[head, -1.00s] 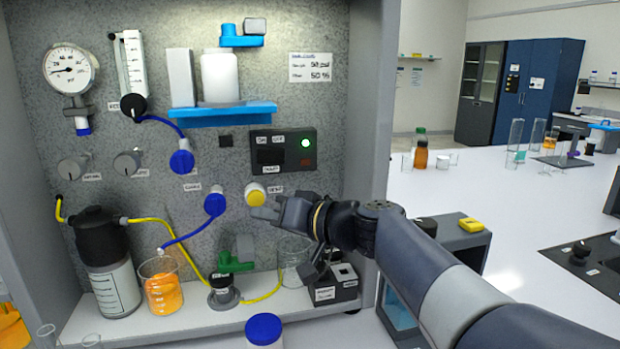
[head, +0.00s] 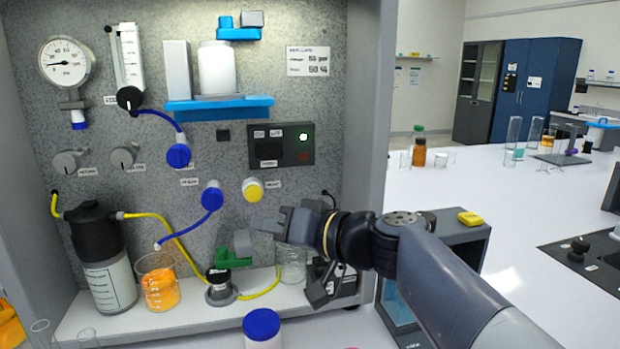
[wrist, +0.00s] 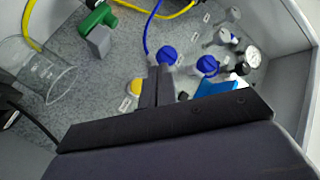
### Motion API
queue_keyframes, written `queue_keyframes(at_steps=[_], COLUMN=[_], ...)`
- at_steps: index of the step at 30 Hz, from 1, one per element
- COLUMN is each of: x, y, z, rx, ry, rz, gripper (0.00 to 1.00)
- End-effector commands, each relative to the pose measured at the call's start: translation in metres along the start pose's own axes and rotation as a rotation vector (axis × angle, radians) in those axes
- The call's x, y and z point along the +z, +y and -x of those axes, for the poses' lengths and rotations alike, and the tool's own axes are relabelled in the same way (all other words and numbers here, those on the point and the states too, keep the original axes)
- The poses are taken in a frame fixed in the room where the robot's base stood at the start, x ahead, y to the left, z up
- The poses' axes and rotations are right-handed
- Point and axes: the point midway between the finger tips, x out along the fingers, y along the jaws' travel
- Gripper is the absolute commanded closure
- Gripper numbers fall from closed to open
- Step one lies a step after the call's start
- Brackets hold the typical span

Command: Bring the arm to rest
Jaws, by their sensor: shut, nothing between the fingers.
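My arm reaches in from the lower right in the head view. My gripper (head: 265,226) is shut and empty, in front of the rig's speckled panel (head: 120,200). It is just below the yellow-capped port (head: 253,189) and above the empty beaker (head: 291,262). In the wrist view the shut fingers (wrist: 158,80) point toward the panel, between the yellow cap (wrist: 137,87) and a blue knob (wrist: 207,65). I cannot tell whether the fingertips touch anything.
A blue-lidded jar (head: 262,328) stands in front. The white bench (head: 470,220) to the right has free room.

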Motion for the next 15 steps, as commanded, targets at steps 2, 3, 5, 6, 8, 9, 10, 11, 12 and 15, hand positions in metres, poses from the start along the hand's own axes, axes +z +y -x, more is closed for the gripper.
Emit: queue_keyframes(at_steps=[2, 3, 5, 6, 8, 9, 10, 11, 12, 15], x=[0.0, -0.001, -0.002, -0.003, -0.006, -0.008, -0.01, -0.012, -0.014, -0.022], y=[0.0, 0.0, 0.001, 0.002, 0.003, 0.005, 0.007, 0.009, 0.011, 0.018], z=[0.0, 0.0, -0.002, -0.003, -0.006, -0.009, -0.011, -0.013, -0.017, -0.027], rx=[0.0, 0.0, 0.0, 0.0, -0.001, 0.0, 0.0, 0.0, 0.001, 0.001], ry=[0.0, 0.0, 0.0, 0.0, 0.0, 0.0, -0.001, -0.001, -0.002, -0.001], rz=[0.0, 0.0, 0.0, 0.0, -0.001, -0.002, -0.003, -0.002, -0.002, -0.003], gripper=[1.0, 1.0, 1.0, 1.0, 1.0, 1.0, 1.0, 1.0, 1.0, 1.0])
